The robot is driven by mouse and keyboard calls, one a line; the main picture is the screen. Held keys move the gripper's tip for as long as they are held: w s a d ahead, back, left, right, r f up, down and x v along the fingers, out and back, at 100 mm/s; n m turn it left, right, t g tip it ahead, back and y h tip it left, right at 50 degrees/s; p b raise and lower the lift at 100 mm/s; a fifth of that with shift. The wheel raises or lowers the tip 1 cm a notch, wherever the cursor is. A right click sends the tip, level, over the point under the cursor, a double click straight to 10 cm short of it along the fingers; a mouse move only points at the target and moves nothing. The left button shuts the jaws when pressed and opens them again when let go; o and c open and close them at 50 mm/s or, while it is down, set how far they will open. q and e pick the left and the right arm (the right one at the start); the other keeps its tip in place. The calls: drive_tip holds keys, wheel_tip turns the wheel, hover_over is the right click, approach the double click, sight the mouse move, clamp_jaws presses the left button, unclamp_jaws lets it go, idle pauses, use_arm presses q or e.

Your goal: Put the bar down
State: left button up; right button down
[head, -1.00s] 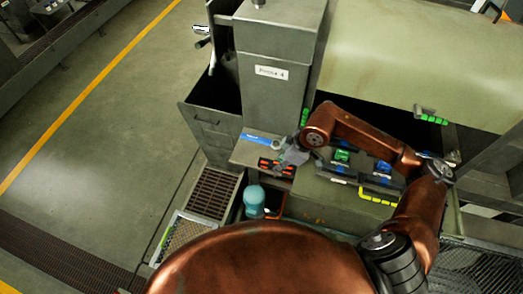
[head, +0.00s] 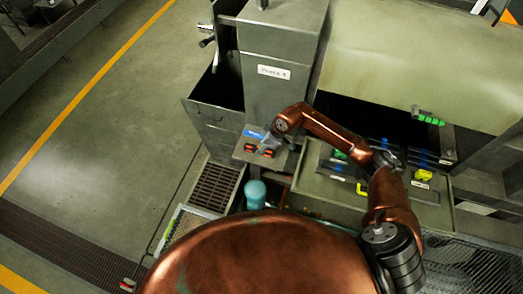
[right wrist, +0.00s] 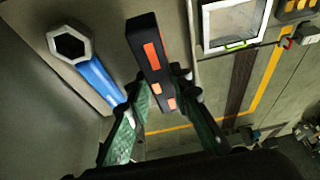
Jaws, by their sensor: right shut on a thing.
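A black bar with orange patches (head: 258,151) is at the shelf in front of the grey machine column in the head view. It also shows in the right wrist view (right wrist: 147,50), reaching out from between the fingers. My right gripper (head: 272,143) is shut on it; its green fingers (right wrist: 170,98) sit on either side of the near end. I cannot tell whether the bar touches the shelf (head: 243,152). A blue-handled tool with a hexagonal ring (right wrist: 98,78) lies just left of the bar, apart from it at the ring end. My left gripper is not in view.
The grey machine column (head: 278,95) rises directly behind the shelf. A floor grate (head: 214,187) and a turquoise container (head: 256,193) are below it. A bench with coloured items (head: 335,185) stands to the right. Open floor lies to the left.

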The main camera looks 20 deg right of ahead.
drive_tip(key=shift+f, duration=1.1)
drive_tip(key=c, duration=1.7)
unclamp_jaws()
drive_tip(key=shift+s, duration=0.1)
drive_tip(key=shift+c, duration=0.2)
drive_tip(key=b+v, duration=0.2)
drive_tip(key=v, duration=1)
drive_tip(key=shift+r, duration=0.15)
wheel_tip(320, 180, up, 14)
drive_tip(key=p, duration=1)
